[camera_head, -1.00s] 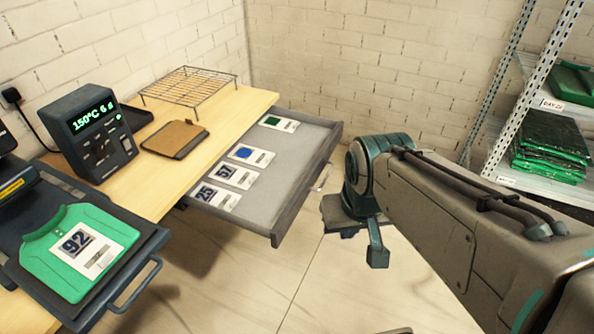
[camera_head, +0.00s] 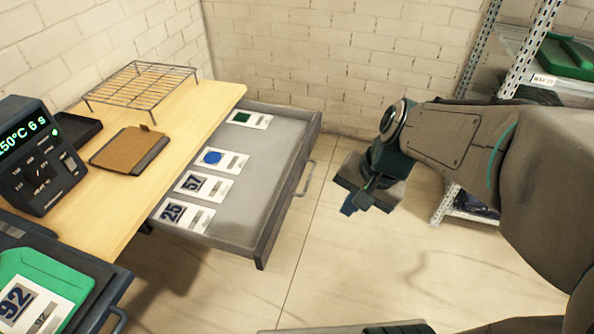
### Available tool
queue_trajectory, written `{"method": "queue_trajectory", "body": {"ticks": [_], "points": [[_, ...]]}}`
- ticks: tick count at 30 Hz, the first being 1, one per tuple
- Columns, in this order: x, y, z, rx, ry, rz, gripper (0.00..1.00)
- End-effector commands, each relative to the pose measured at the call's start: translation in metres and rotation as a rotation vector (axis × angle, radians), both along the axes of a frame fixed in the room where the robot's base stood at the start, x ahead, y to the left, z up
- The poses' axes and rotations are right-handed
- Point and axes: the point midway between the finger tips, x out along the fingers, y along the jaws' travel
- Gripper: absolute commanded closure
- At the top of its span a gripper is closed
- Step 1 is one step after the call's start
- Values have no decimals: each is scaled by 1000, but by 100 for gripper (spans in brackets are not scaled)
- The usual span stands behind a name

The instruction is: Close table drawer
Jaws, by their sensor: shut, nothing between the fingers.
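The table drawer (camera_head: 262,148) is pulled out from the wooden table (camera_head: 125,185). Its grey interior shows, and a metal handle (camera_head: 305,178) is on its front, facing right. Several printed cards lie inside, among them a blue-dot card (camera_head: 213,159) and cards marked 57 and 25. My gripper (camera_head: 349,208) is to the right of the drawer front, apart from it, pointing downward. It is shut and empty.
On the table are a wire rack (camera_head: 142,86), a brown pad (camera_head: 130,149) and a heat press control box (camera_head: 40,155) at left. A metal shelf (camera_head: 512,75) with green items stands at right. The floor between drawer and shelf is clear.

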Motion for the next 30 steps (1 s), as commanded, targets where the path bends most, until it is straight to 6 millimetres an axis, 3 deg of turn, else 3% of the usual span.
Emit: {"method": "queue_trajectory", "body": {"ticks": [1,12,16,22,30], "points": [[12,3,-30,69,59,-110,100],[111,3,-140,512,432,-921,100],[135,-4,-165,598,509,-1098,100],[151,-7,-180,655,557,-1207,100],[160,20,-210,654,563,-1210,100]]}}
